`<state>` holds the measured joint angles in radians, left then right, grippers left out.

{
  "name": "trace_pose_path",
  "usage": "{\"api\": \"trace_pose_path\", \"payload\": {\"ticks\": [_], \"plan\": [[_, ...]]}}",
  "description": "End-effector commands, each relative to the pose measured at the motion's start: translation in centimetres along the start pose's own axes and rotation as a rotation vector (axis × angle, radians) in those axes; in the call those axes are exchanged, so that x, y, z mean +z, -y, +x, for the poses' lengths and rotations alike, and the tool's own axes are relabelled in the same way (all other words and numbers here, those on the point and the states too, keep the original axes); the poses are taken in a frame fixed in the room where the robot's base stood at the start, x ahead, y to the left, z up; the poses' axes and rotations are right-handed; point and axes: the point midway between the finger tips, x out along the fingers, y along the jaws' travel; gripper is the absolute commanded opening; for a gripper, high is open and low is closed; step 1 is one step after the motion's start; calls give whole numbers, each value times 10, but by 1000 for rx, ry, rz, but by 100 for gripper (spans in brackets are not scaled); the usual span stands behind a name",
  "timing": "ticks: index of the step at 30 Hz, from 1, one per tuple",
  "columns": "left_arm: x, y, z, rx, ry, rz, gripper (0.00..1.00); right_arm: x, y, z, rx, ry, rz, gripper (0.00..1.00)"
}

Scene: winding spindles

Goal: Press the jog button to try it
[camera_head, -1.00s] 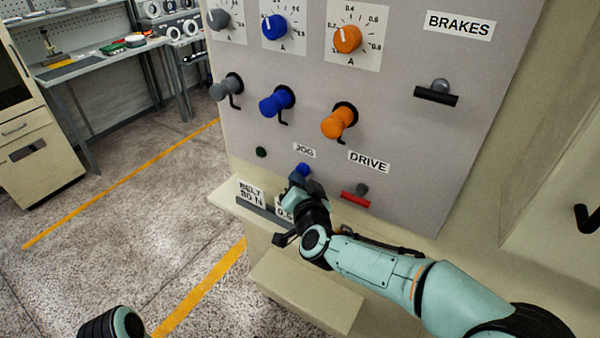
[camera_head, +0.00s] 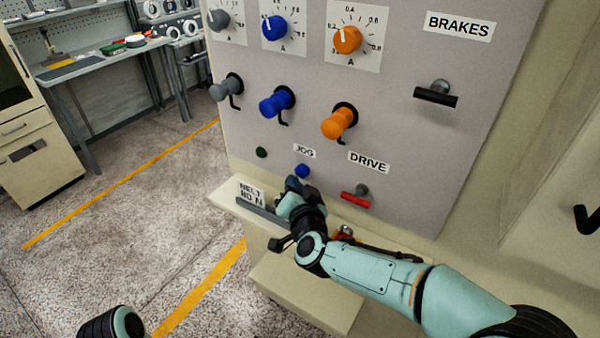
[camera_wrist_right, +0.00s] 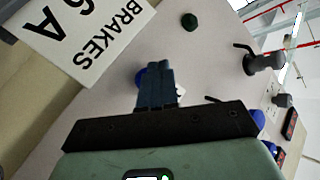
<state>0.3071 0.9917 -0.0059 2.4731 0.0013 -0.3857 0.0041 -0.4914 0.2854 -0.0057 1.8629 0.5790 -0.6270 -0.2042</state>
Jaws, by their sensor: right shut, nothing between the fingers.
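The blue jog button (camera_head: 302,171) sits on the grey panel just below the JOG label (camera_head: 304,151). My right gripper (camera_head: 293,184) is shut and empty, its fingertips a little below and left of the button in the head view, apparently apart from it. In the right wrist view the shut fingers (camera_wrist_right: 158,70) point at the panel and partly cover the blue button (camera_wrist_right: 141,77). A dark green round piece (camera_head: 261,152), left of the button, also shows in the right wrist view (camera_wrist_right: 189,21). My left gripper is out of view.
A red-handled DRIVE lever (camera_head: 356,198) is right of the button. Grey, blue and orange knobs (camera_head: 339,122) stick out above. A ledge (camera_head: 228,200) with a card (camera_head: 250,192) lies below; a BRAKES card (camera_wrist_right: 92,35) is close in the wrist view. A red and yellow piece (camera_head: 344,232) is partly hidden by my arm.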

Motion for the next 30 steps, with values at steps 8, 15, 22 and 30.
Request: {"api": "trace_pose_path", "payload": {"ticks": [8, 15, 22, 30], "plan": [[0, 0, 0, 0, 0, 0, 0, 0, 1, -1, -1, 0, 0, 0], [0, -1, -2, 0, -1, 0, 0, 11, 12, -15, -2, 2, 0, 0], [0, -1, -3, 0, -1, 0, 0, 22, 23, -30, -2, 1, 0, 0], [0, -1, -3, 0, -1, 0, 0, 25, 26, -35, 0, 0, 0, 0]]}}
